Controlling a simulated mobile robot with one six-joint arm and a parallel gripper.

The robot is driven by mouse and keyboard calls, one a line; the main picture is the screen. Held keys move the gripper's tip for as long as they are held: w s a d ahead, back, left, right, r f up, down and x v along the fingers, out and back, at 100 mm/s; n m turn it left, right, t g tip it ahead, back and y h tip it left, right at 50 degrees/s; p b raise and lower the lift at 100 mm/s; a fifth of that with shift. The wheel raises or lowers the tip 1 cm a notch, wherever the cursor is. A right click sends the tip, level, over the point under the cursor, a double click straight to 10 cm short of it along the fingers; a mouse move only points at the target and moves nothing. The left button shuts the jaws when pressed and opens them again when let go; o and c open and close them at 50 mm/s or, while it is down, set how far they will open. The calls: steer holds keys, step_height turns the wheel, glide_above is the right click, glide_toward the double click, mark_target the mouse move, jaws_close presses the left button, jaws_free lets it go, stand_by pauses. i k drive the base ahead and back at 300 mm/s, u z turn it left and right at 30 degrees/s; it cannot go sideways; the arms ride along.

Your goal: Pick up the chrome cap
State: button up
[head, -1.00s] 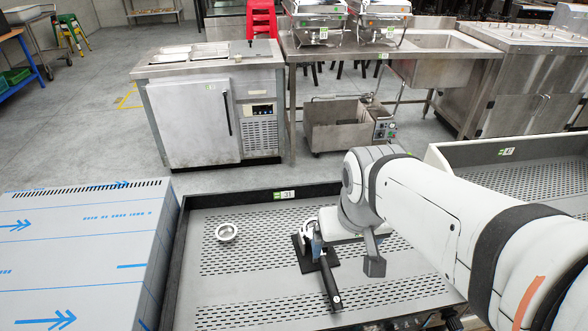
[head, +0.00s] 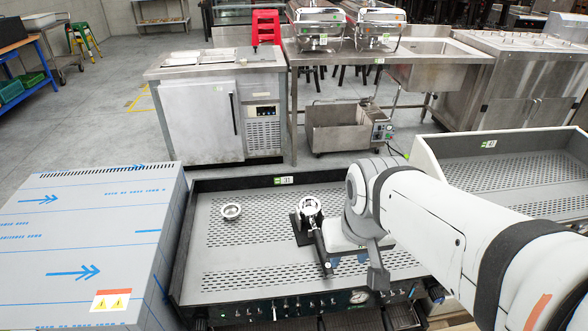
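A small round chrome piece (head: 231,211), open or hollow-looking in the middle, sits alone on the left of the perforated metal tray; it may be the chrome cap. My gripper (head: 362,258) is just right of the handle, low over the tray, apart from the round chrome piece. One grey finger shows pointing down; the rest is hidden by my wrist, so its opening is unclear.
The tray (head: 210,285) has raised dark edges and a front panel with knobs and a gauge. A film-wrapped metal box (head: 90,240) stands close on the left, a second perforated tray (head: 520,185) on the right. The tray's left part is mostly clear.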

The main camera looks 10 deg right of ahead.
mark_target(307, 205)
steer(key=z, duration=1.7)
steer(key=k, duration=1.35)
steer(key=u, duration=1.05)
steer(key=i, duration=1)
steer(key=u, duration=0.05)
